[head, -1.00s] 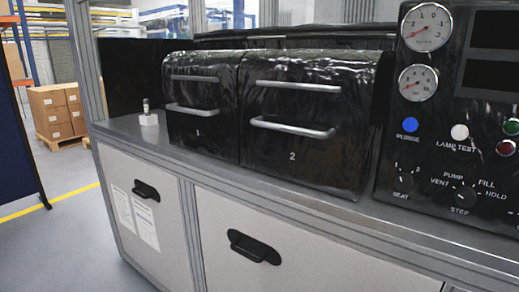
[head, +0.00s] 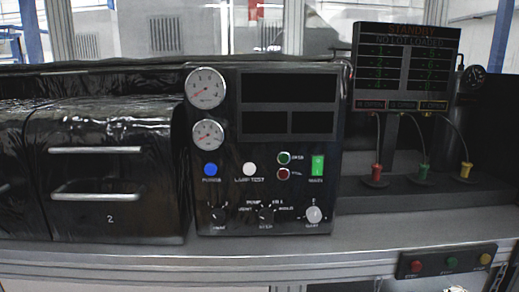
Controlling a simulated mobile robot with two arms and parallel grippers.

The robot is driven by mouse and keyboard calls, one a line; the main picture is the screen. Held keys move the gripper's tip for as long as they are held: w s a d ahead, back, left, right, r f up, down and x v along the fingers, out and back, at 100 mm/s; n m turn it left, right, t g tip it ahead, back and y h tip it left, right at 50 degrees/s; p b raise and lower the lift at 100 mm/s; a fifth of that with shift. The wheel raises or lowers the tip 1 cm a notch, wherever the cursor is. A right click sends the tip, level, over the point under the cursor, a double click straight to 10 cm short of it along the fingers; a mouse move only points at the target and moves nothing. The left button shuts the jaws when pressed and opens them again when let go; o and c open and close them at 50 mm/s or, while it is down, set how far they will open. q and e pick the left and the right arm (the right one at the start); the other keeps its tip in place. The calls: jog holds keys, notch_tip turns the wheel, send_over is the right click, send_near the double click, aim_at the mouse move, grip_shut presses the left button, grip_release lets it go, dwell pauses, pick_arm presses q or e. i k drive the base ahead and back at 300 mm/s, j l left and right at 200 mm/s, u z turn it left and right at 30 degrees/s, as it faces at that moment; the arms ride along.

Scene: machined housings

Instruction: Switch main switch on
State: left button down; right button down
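The black control panel (head: 265,182) stands upright on the bench in the middle of the head view. I cannot tell which way the rocker is tipped. The panel's display windows (head: 288,88) are dark. Neither of my grippers is in view, and nothing touches the switch.
Panel neighbours are a blue button (head: 210,170), a white button (head: 249,169) and knobs (head: 265,213) below. A drawer unit (head: 105,170) stands left. A screen (head: 406,66) reading STANDBY stands right. A button box (head: 445,260) is on the bench front.

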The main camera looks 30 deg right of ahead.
aim_at(317, 161)
jog(key=z, duration=0.95)
